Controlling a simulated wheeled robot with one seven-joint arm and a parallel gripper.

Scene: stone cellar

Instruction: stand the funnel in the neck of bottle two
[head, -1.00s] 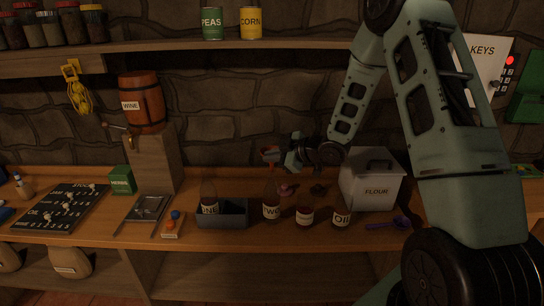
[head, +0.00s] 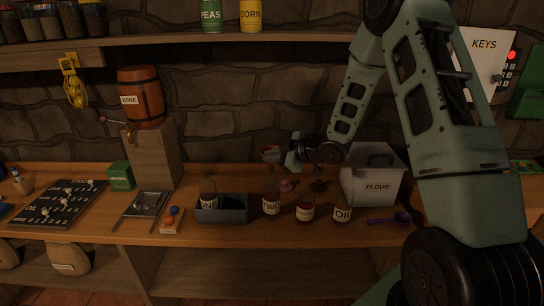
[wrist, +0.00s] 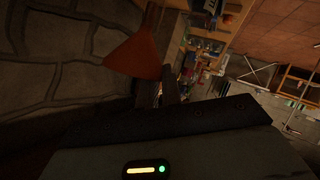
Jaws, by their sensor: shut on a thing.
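My gripper (wrist: 160,92) is shut on an orange funnel (wrist: 137,55), which shows in the wrist view with its wide end near the jaws and its narrow end toward the top edge. In the head view the funnel (head: 269,150) is small and dim at my gripper's tip. Bottle two (head: 271,201), dark with a pale label, stands upright on the bench. The funnel is above the height of bottle two and apart from it. Bottle one (head: 208,196) stands in a grey open box (head: 236,215) to the left.
Right of bottle two stand a red-labelled jar (head: 305,211) and an oil jar (head: 342,213). A flour bin (head: 374,186) stands behind them, and a purple scoop (head: 392,219) lies at right. A pink item (head: 288,185) and a dark item (head: 319,186) lie behind the bottles.

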